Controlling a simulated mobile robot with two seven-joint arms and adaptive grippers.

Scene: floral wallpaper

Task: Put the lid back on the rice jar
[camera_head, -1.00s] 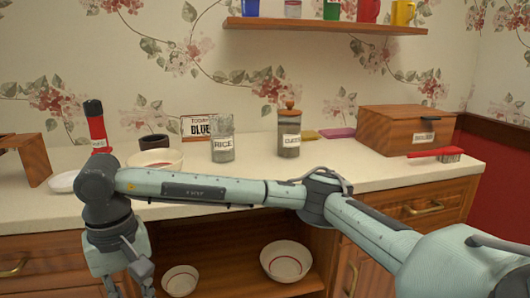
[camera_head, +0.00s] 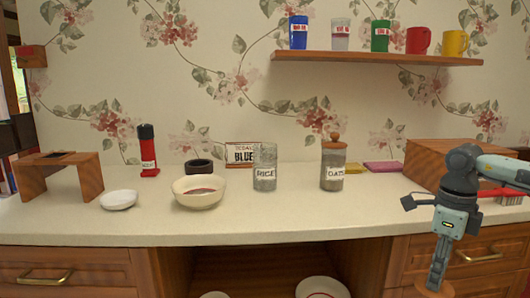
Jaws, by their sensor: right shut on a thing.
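The rice jar (camera_head: 265,168) is clear glass with a RICE label. It stands upright on the counter with no lid on top. My right gripper (camera_head: 437,281) hangs at the lower right, in front of the counter edge and below its top. It is shut on a round brown wooden lid (camera_head: 435,291), which is partly cut off by the bottom of the picture. The oats jar (camera_head: 333,164) stands right of the rice jar and wears a wooden lid with a round knob. My left gripper is not in view.
A cream bowl (camera_head: 199,192), a small dark bowl (camera_head: 199,167), a white dish (camera_head: 119,200), a red bottle (camera_head: 148,152) and a wooden stand (camera_head: 60,176) are on the left. A wooden box (camera_head: 440,158) is at right. The counter (camera_head: 290,220) in front of the jars is clear.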

